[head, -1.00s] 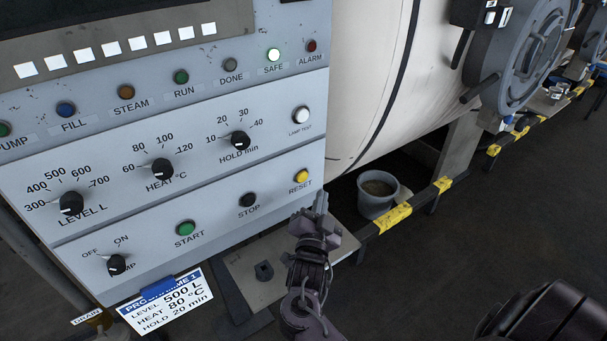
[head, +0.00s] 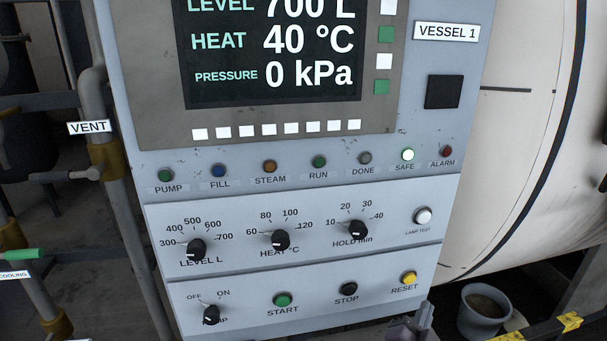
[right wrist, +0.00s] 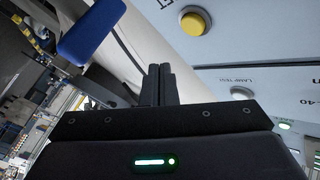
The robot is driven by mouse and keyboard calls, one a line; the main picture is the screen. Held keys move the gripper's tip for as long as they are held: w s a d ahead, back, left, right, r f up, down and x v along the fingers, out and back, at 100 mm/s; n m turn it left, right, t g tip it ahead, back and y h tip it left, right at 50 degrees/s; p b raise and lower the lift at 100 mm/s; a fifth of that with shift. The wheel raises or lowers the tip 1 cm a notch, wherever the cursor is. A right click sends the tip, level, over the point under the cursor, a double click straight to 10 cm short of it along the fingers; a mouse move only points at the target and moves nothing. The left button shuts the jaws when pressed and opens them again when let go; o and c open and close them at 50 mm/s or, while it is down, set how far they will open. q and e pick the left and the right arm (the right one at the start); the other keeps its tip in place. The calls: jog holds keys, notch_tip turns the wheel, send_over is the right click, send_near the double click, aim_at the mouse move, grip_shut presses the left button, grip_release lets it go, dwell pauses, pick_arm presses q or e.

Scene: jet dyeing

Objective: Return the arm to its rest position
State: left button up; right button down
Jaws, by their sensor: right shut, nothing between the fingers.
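My right gripper (head: 424,316) shows at the bottom edge of the head view, just below and right of the yellow RESET button (head: 409,278). In the right wrist view its fingers (right wrist: 160,84) are shut together with nothing between them. The RESET button also shows in the right wrist view (right wrist: 194,22), apart from the fingertips. Most of my right arm is below the head picture. My left gripper is not in view.
The control panel (head: 300,268) has knobs, buttons and a lit SAFE lamp (head: 407,155). Its screen (head: 275,50) reads 700 L, 40 °C, 0 kPa. A grey bucket (head: 483,312) stands below the pale vessel (head: 510,180). Pipes stand at left.

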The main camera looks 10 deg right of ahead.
jog(key=s+a+f+n+g+y, duration=0.4)
jog(key=a+f+n+y, duration=0.2)
jog(key=a+n+y, duration=0.3)
jog(key=s+a+n+g+y, duration=0.3)
jog(key=s+n+g, duration=0.5)
jog(key=s, duration=0.8)
notch_tip(320, 180, down, 28)
jog(key=s+d+f+g, duration=0.2)
jog(key=s+d+f, duration=0.1)
jog(key=s+f, duration=1.7)
jog(key=shift+s+n, duration=0.3)
jog(key=shift+s, duration=0.25)
